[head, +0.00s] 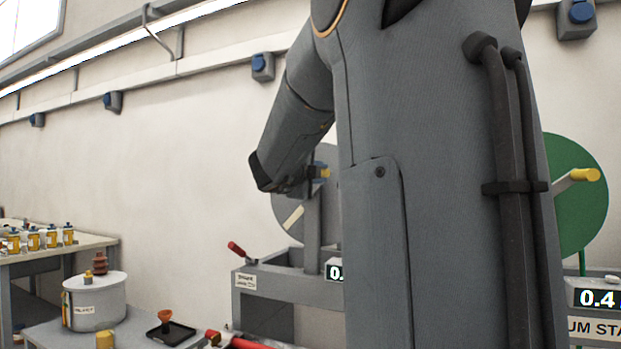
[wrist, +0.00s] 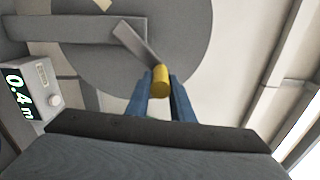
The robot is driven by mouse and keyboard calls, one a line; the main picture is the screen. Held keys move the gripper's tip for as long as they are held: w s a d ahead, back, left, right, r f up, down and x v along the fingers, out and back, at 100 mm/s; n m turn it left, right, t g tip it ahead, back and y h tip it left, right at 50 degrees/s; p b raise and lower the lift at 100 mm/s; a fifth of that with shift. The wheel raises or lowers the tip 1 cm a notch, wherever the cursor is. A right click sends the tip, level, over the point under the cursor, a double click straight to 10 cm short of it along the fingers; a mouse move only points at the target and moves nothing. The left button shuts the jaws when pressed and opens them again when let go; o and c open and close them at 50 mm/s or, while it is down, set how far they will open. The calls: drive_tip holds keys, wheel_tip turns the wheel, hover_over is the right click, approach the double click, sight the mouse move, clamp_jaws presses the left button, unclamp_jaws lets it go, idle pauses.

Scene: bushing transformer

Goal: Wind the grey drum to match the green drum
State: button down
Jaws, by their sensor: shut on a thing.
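The grey drum (head: 291,215) stands behind my arm in the head view, partly hidden by it. In the wrist view the grey drum (wrist: 185,40) fills the upper middle, with its crank arm (wrist: 138,42) leading to a yellow handle (wrist: 161,80). My gripper (wrist: 160,92) has its blue fingers on both sides of the yellow handle, shut on it. The handle also shows at the gripper in the head view (head: 325,172). The green drum (head: 578,195) with its yellow handle (head: 585,175) is at the right, partly hidden by my arm. A display (wrist: 18,97) in the wrist view reads 0.4 m.
A red-handled lever (head: 240,252) sits on the grey drum's stand. A bench (head: 60,248) with several small bottles and a white pot (head: 95,303) are at the left.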

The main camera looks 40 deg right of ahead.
drive_tip(key=shift+s+f, duration=0.1)
drive_tip(key=shift+f, duration=0.05)
idle(0.4)
drive_tip(key=c, duration=1.6)
unclamp_jaws()
drive_tip(key=shift+o, duration=0.2)
drive_tip(key=shift+a, duration=0.1)
drive_tip(key=shift+s+a, duration=0.1)
drive_tip(key=shift+a, duration=0.25)
drive_tip(key=b+v, duration=0.1)
drive_tip(key=v, duration=0.6)
drive_tip(key=shift+d, duration=0.1)
